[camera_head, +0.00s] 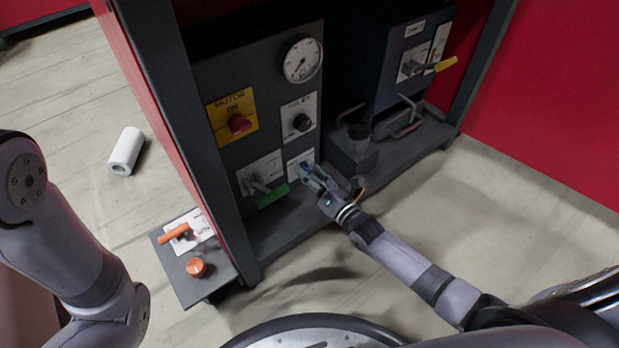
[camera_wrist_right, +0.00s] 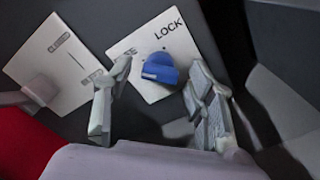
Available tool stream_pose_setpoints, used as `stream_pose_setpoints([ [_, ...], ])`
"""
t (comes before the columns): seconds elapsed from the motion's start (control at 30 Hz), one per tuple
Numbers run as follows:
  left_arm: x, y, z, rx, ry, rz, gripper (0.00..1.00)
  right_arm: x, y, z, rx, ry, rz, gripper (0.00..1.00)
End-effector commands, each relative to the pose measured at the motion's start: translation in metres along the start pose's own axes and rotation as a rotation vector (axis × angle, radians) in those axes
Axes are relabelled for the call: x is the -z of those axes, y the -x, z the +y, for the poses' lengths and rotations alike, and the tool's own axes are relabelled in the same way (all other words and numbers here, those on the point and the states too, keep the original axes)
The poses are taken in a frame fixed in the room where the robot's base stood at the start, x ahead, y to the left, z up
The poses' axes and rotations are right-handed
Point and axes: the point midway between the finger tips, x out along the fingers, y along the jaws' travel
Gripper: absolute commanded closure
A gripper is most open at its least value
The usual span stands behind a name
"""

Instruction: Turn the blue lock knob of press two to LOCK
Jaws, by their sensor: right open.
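The blue lock knob (camera_wrist_right: 160,68) sits on a white label plate (camera_wrist_right: 182,42) on the dark panel. The word LOCK is printed at the plate's upper right, and another word at its left is partly hidden by a finger. My right gripper (camera_wrist_right: 160,98) is open, with one finger left of the knob and one right of it. The knob is just ahead of the fingertips; I cannot tell whether they touch it. In the head view my right gripper (camera_head: 308,174) is at the lower part of the panel, mostly covering the knob. My left gripper is out of view; only my left arm shows.
A green-handled lever (camera_head: 272,195) is left of my right gripper. Above are a red motor knob (camera_head: 238,124), a black knob (camera_head: 302,122) and a gauge (camera_head: 302,59). A yellow-handled lever (camera_head: 445,64) is at upper right. A dark frame post (camera_head: 190,110) stands left.

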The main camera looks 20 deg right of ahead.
Motion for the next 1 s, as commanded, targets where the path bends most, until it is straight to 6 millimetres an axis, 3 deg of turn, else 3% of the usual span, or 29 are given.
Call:
stream_pose_setpoints([
  [0.3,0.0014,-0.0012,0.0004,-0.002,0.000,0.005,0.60,-0.0002,-0.0022,0.0004,0.000,0.000,0.000,0.50],
  [1.0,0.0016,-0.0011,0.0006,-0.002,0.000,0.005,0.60,-0.0001,-0.0018,0.0000,0.000,0.000,0.000,0.97],
])
